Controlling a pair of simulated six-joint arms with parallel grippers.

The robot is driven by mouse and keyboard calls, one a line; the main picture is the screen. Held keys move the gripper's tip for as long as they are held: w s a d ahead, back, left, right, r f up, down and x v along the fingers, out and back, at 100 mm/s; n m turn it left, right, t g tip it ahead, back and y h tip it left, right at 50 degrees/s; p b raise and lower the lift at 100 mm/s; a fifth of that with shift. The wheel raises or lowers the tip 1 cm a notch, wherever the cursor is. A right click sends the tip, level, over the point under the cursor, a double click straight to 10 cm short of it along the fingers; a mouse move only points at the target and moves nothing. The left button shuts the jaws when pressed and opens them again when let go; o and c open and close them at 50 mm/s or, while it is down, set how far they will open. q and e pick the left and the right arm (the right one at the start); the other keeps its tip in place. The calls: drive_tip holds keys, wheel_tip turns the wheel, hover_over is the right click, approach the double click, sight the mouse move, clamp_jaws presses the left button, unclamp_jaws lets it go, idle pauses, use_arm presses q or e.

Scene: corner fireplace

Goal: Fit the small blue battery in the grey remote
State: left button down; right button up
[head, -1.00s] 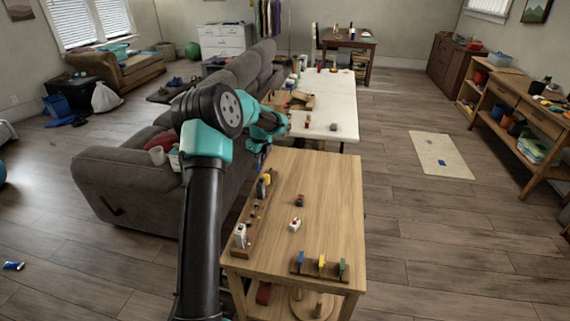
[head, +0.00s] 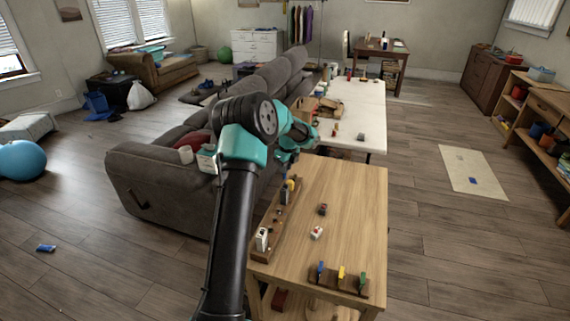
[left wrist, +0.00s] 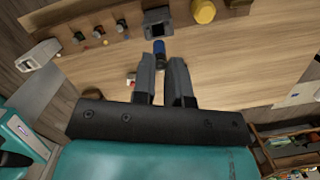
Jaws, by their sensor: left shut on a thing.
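The small blue battery (left wrist: 159,47) is between the fingertips of my left gripper (left wrist: 161,62), which is shut on it, in the left wrist view. The dark grey remote (left wrist: 157,22) sits on a wooden strip, just beyond the battery in that view. It looks open on the side facing me. I cannot tell whether battery and remote touch. My right gripper is not in view.
A yellow piece (left wrist: 203,12) stands beside the remote; several small pegs (left wrist: 98,32) and a white piece (left wrist: 38,56) are along the strip. A red-and-white item (head: 316,232) and a rack of coloured clips (head: 340,285) are on the table (head: 355,220). The sofa (head: 165,180) stands left.

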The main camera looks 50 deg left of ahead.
use_arm(q)
drive_tip(key=shift+f, duration=2.05)
drive_tip(key=shift+f, duration=1.85)
idle(1.0)
drive_tip(key=c, duration=1.1)
unclamp_jaws()
drive_tip(key=d+r, duration=0.1)
drive_tip(key=r, duration=1)
drive_tip(key=d+r, duration=0.1)
drive_tip(key=r, duration=0.5)
drive_tip(key=shift+w+d+r, duration=0.1)
drive_tip(key=shift+w+d, duration=0.05)
drive_tip(key=shift+d, duration=0.15)
